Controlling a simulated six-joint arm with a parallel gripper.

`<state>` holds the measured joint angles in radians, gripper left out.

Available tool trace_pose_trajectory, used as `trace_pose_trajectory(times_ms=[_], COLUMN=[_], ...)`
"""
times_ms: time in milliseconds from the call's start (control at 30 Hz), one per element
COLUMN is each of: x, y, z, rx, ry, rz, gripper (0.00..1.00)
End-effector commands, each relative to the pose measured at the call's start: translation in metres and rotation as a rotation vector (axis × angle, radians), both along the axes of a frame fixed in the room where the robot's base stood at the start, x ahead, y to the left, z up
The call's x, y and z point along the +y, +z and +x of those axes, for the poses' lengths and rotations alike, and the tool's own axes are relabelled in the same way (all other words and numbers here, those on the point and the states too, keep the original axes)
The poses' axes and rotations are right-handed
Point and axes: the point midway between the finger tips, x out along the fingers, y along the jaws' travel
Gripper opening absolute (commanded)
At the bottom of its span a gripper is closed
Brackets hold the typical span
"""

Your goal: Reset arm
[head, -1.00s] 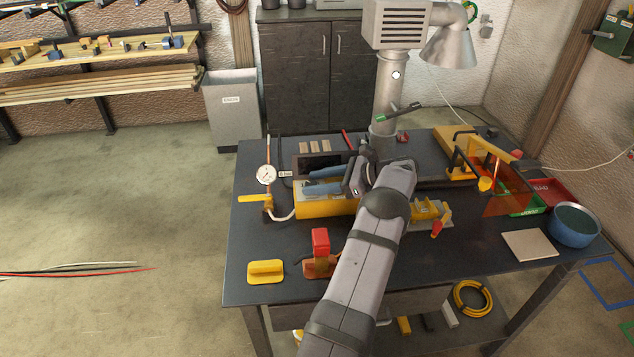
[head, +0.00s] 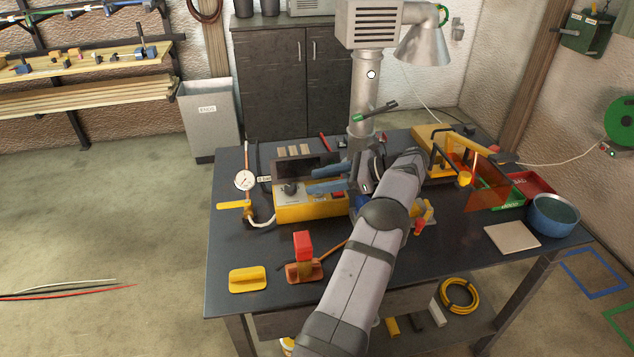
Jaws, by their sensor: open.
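My arm reaches in from the bottom of the head view over the dark workbench (head: 225,280). My gripper (head: 311,178) points left, with two blue fingers spread apart. It is open, and nothing shows between the fingers. The fingers are over or just behind the yellow box station (head: 300,212); I cannot tell their height above it. A thin brown strip (head: 332,250) runs from the red-topped clamp (head: 303,255) until my forearm hides it. My arm also covers part of a yellow fixture (head: 428,212) to its right.
A dial gauge (head: 245,181) stands at the bench's left, with a yellow block (head: 248,280) in front. An orange clear screen (head: 487,186), a blue bowl (head: 554,214) and a beige board (head: 511,237) are on the right. A grey column (head: 364,95) rises behind my gripper.

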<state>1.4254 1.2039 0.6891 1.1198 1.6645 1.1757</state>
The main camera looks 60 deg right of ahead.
Motion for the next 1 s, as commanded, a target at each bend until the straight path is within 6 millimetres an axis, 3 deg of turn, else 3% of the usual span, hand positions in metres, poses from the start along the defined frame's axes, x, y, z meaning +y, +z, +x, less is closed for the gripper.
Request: trace_pose_trajectory(times_ms=[333,467,567,667,800,1000], x=[0.003,0.020,0.044,0.081,0.156,0.269], y=[0.000,0.001,0.001,0.000,-0.001,-0.006], z=[0.005,0.024,0.047,0.074,0.106,0.112], rx=[0.006,0.032,0.070,0.115,0.181,0.230], ry=[0.010,0.059,0.130,0.236,0.448,0.818], rz=[-0.006,-0.040,-0.094,-0.170,-0.328,-0.596], gripper=[0.46,0.46,0.46,0.46,0.46,0.46])
